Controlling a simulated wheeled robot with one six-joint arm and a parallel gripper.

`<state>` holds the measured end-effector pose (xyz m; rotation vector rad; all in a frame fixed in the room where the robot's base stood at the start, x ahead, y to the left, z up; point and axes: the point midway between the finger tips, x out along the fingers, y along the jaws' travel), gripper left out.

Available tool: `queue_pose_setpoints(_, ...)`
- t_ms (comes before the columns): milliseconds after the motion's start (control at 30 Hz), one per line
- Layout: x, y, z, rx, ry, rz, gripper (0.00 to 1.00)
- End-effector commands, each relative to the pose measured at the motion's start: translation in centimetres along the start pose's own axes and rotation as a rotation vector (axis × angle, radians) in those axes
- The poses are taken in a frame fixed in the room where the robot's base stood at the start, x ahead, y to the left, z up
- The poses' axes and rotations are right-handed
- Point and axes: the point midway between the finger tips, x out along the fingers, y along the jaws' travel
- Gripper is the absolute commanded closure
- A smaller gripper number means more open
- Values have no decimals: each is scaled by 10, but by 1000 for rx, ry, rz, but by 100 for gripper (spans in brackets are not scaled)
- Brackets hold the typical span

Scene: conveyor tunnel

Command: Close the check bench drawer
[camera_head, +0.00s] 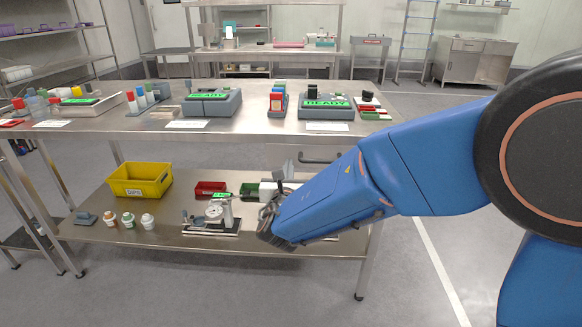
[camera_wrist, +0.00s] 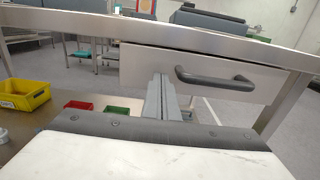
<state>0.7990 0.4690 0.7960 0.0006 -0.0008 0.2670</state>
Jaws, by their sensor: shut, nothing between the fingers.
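The check bench drawer (camera_wrist: 140,65) has a plain light metal front with a dark bar handle (camera_wrist: 215,79). Its front sits just below the bench top edge, and no open interior shows. I cannot tell whether a small gap remains behind it. In the head view the drawer front (camera_head: 283,152) and handle (camera_head: 318,158) are partly hidden by my arm. My gripper (camera_wrist: 161,80) is shut and empty. Its fingertips point at the drawer front, left of the handle; I cannot tell whether they touch. It also shows in the head view (camera_head: 288,168), below the bench top.
The bench top (camera_head: 240,123) carries grey READY fixtures (camera_head: 325,112), bottles and trays. The lower shelf (camera_head: 165,240) holds a yellow bin (camera_head: 140,179), red (camera_head: 210,188) and green bins, a dial gauge stand (camera_head: 214,213) and small bottles. A bench leg (camera_head: 367,255) stands right of my gripper.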

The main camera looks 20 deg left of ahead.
Motion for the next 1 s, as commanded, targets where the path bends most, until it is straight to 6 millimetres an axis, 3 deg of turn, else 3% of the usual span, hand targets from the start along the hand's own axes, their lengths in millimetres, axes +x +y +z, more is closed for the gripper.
queue_pose_setpoints(600, -91, 3, -1, -2, 2, 3, 100)
queue_pose_setpoints(900, -104, 2, -1, 0, 3, -1, 100)
queue_pose_setpoints(1000, -101, -11, 2, 19, 9, -28, 100)
